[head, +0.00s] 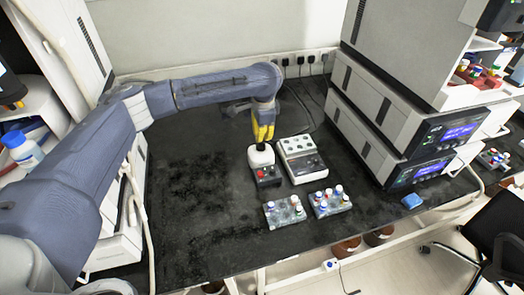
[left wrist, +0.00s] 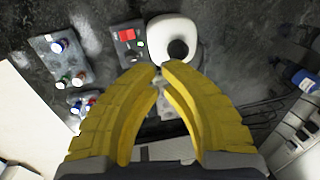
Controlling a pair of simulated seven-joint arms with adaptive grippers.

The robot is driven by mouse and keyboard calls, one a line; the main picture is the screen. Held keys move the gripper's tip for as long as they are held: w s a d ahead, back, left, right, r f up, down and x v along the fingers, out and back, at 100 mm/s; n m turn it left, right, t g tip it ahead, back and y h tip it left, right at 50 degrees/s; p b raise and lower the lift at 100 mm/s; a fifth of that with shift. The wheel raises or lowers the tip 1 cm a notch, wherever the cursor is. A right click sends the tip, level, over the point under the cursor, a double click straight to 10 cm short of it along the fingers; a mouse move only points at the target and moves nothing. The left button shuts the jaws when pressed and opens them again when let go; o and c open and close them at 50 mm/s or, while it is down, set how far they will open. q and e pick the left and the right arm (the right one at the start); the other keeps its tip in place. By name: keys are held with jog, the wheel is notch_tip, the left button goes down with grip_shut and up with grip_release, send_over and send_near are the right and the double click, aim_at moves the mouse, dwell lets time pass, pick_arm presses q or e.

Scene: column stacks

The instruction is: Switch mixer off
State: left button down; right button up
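The mixer (head: 262,157) is a small white unit with a dark top and a dark front panel, standing on the black bench. Its red switch (head: 265,171) is on that front panel. In the left wrist view the white mixer body (left wrist: 160,30) with its round black cup and the red switch (left wrist: 127,34) lie just beyond my fingertips. My left gripper (head: 263,137) has yellow fingers pointing down above the mixer's top. In the left wrist view the fingertips (left wrist: 160,68) meet, with nothing held between them. My right gripper is in neither view.
A white block heater-like device (head: 302,158) stands close right of the mixer. Two racks with capped vials, a left one (head: 284,211) and a right one (head: 331,201), sit in front. Stacked instruments (head: 400,125) stand at the right. The bench's left part is clear.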

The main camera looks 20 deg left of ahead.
aim_at(264, 176)
pick_arm(q)
jog(key=g+h, duration=0.1)
jog(key=s+g+h, duration=0.1)
jog(key=g, duration=0.1)
jog(key=shift+d+g, duration=0.1)
jog(key=shift+g, duration=0.2)
jog(key=shift+s+f, duration=0.1)
dwell(0.4)
jog(key=x, duration=1.4)
jog(key=shift+d, duration=0.1)
